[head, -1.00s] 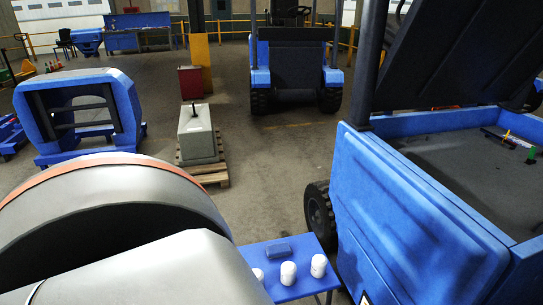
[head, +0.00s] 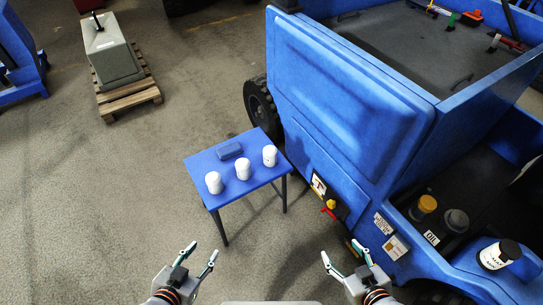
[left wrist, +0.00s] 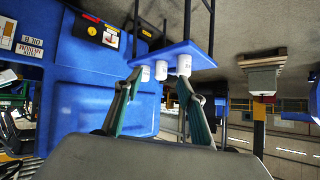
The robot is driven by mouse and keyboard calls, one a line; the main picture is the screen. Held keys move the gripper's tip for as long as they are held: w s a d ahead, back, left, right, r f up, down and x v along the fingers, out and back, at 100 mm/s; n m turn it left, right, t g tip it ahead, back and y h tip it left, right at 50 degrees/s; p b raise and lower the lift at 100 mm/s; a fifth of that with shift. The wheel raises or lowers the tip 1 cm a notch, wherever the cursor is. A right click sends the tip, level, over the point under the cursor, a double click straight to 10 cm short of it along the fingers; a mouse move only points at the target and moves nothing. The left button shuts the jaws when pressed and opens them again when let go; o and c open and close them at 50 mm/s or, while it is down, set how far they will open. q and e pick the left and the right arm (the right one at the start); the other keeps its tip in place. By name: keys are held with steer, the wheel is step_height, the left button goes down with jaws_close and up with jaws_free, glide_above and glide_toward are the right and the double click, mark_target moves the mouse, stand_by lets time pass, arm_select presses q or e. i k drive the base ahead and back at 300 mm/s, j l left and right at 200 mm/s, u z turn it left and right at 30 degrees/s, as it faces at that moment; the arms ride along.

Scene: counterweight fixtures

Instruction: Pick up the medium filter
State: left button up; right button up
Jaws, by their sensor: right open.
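Three white cylindrical filters stand upright in a row on a small blue table: a left one (head: 213,182), a middle one (head: 243,168) and a right one (head: 270,155). They look close in size, so I cannot tell which is the medium one. In the left wrist view the filters (left wrist: 161,70) appear upside down, beyond my fingers. My left gripper (head: 201,254) is open and empty, in front of the table and apart from it. My right gripper (head: 342,251) is open and empty, to the right of the table's front.
A large blue vehicle (head: 350,90) stands close to the table's right side. A grey counterweight (head: 114,50) rests on a wooden pallet (head: 135,95) at the back left. The floor left of the table is clear.

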mark_target(270, 152)
steer(key=i+j+z, duration=0.2)
steer(key=i, duration=0.2)
steer(key=i+j+z, duration=0.1)
steer(key=i+z, duration=0.15)
steer(key=i, duration=0.2)
